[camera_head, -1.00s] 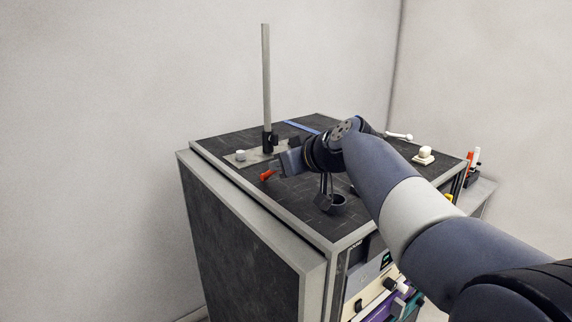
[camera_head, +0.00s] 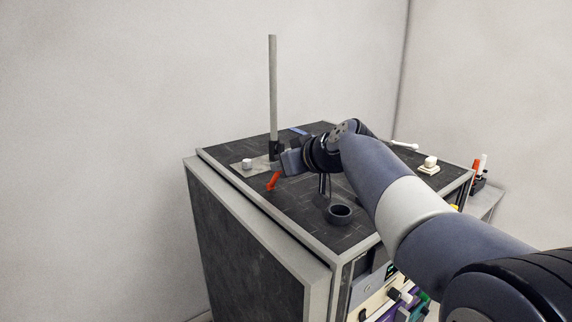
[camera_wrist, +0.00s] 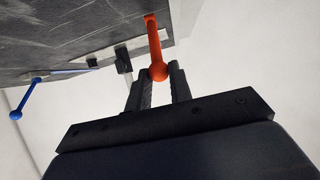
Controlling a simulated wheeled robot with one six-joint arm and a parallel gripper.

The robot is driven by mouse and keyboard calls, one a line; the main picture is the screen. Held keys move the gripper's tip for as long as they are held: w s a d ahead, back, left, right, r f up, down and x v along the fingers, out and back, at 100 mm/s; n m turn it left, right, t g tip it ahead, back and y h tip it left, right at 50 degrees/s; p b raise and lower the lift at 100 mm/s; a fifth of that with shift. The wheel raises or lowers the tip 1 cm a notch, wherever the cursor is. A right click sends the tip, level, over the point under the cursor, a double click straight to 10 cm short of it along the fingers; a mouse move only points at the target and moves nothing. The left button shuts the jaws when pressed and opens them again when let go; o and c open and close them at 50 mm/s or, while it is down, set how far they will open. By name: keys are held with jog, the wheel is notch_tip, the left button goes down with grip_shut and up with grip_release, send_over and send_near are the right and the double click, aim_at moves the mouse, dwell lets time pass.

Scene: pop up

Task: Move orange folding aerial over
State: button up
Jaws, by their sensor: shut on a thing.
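The orange aerial (camera_head: 273,181) is a short rod at the left part of the dark cabinet top. In the wrist view the orange aerial (camera_wrist: 154,42) runs up from a round end between my fingertips to a base at the panel's edge. My gripper (camera_wrist: 161,80) is shut on its ball end. In the head view my gripper (camera_head: 282,170) is low beside the upright post, its fingers mostly hidden.
A grey post (camera_head: 273,95) rises from a plate beside my gripper. A white knob (camera_head: 247,163) sits left of it. A dark ring (camera_head: 340,213) is on the top nearer the front.

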jog(key=shift+r, duration=0.15)
jog(key=shift+w+a+r+p, duration=0.25)
jog(key=shift+w+a+p, duration=0.05)
jog(key=shift+w+p, duration=0.15)
jog(key=shift+w+a+r+p, duration=0.25)
jog(key=shift+w+p, duration=0.05)
jog(key=shift+w, duration=0.1)
jog(key=shift+w+a, duration=0.1)
jog(key=shift+w, duration=0.1)
jog(key=shift+w+a+r+p, duration=0.15)
jog(key=shift+w+a+p, duration=0.5)
jog(key=shift+w, duration=0.35)
